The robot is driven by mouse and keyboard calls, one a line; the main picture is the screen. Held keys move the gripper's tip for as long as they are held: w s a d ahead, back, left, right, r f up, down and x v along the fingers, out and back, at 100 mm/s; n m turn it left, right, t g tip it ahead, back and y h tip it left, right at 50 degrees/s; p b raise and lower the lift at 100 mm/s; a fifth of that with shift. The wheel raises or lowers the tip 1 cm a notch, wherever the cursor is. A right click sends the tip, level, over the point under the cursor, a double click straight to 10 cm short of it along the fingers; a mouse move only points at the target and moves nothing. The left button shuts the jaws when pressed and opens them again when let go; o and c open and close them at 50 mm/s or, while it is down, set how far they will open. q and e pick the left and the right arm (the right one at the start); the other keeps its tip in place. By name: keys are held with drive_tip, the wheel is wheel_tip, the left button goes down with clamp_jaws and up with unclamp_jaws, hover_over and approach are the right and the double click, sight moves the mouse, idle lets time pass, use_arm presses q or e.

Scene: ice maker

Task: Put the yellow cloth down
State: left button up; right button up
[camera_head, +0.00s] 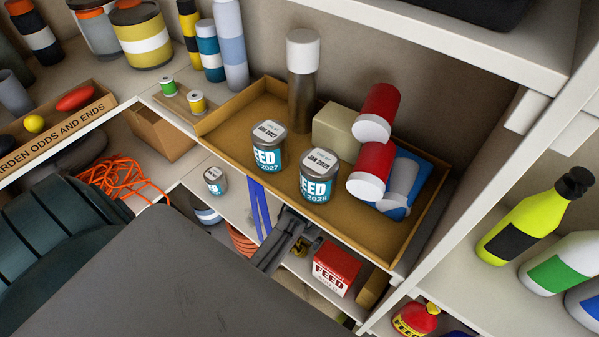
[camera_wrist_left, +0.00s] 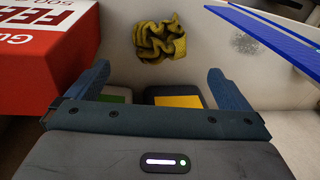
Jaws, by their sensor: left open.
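In the left wrist view a crumpled yellow cloth (camera_wrist_left: 160,38) with dark folds lies on a pale surface. My left gripper (camera_wrist_left: 159,72) is open, its two blue-grey fingers spread wide below the cloth in the picture. The cloth is apart from both fingers and nothing is gripped. In the head view a dark grey part of my left arm (camera_head: 284,240) reaches among the things on the lower shelf; its fingertips are hard to make out. My right gripper is not in view.
A red FEED box (camera_wrist_left: 40,45) stands close at the left finger; it also shows in the head view (camera_head: 335,268). Blue strips (camera_wrist_left: 275,35) lie at right. Dark items with green and yellow labels sit behind the gripper bar. A cardboard tray (camera_head: 225,118) holds cans above.

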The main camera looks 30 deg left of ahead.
use_arm(q)
drive_tip(key=shift+s+d+r, duration=0.15)
drive_tip(key=shift+r, duration=1.2)
